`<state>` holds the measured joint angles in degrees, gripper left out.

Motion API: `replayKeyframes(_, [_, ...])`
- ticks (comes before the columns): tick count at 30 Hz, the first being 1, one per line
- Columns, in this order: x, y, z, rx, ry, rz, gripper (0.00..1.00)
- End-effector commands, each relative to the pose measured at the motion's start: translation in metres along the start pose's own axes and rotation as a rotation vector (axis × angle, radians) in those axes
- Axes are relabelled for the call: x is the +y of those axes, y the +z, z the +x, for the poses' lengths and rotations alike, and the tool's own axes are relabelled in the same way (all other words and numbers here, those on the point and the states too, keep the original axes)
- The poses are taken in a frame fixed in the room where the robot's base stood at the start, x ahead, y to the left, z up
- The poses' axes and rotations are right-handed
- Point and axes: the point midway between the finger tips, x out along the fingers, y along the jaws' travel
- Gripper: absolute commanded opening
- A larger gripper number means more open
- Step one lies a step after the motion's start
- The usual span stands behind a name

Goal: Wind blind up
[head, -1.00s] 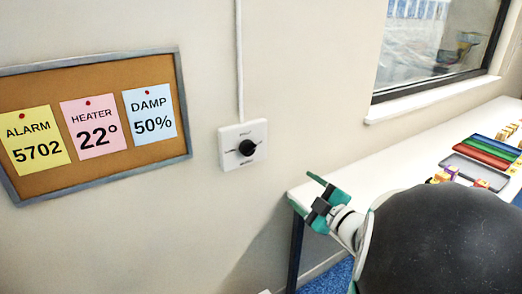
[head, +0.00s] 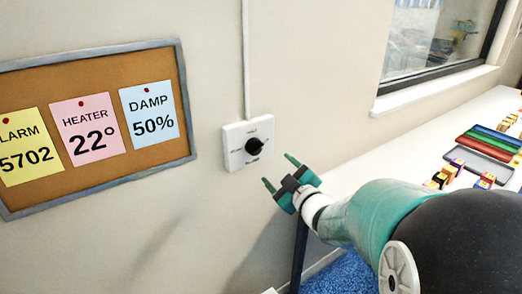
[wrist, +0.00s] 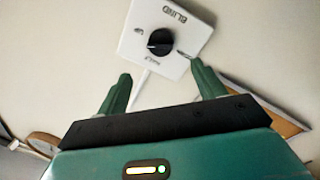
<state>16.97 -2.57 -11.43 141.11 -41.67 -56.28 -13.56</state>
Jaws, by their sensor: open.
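The blind switch is a white square plate (head: 237,147) on the wall with a round black knob (head: 254,147). A thin white conduit runs up from it. In the wrist view the plate (wrist: 181,14) appears upside down, marked BLIND, with UP at the left of the knob (wrist: 160,42) and a word below that looks like HALF. A pale mark shows on the knob's left side; its exact setting is hard to tell. My gripper (head: 279,170) is open and empty, right of and below the switch. In the wrist view its green fingers (wrist: 161,72) point towards the plate, apart from the knob.
A cork board (head: 100,178) with alarm, heater and damp notes hangs left of the switch. A white bench (head: 385,150) with coloured trays (head: 487,143) and small blocks runs along the wall at right, under a window (head: 430,45). The wall around the switch is clear.

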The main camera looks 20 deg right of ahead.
Motion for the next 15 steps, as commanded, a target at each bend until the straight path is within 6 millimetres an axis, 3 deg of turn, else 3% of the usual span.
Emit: replayKeyframes(15, [-0.001, 0.000, 0.101, 0.001, -0.001, -0.001, 0.69])
